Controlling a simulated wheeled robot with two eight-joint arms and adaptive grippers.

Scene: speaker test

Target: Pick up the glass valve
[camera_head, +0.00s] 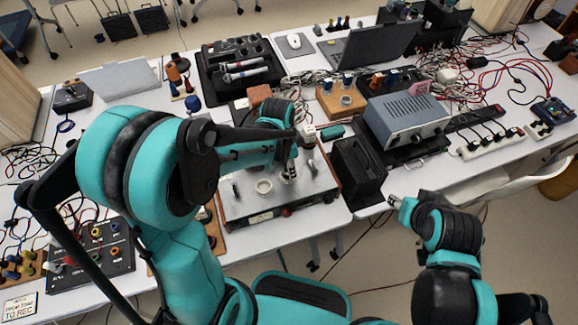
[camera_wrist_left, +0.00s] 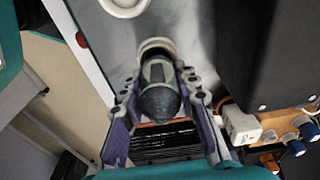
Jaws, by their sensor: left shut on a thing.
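The glass valve (camera_wrist_left: 158,102) is a dark, rounded glass bulb, seen end-on in the left wrist view. My left gripper (camera_wrist_left: 162,84) is shut on it, with one finger on each side. A pale ring shows just behind the valve. In the head view my left gripper (camera_head: 289,168) is low over the metal-topped box (camera_head: 240,208), and the arm hides much of the valve. I cannot tell whether the valve is clear of the box top. My right gripper (camera_head: 396,202) is away to the right, past the table's front edge; its jaws are too small to read.
A white ring (camera_head: 264,187) sits on the box top beside my left gripper. A black finned block (camera_head: 357,172) stands close to the right. A grey-blue instrument (camera_head: 405,117), a laptop (camera_head: 368,45) and many cables crowd the tables behind.

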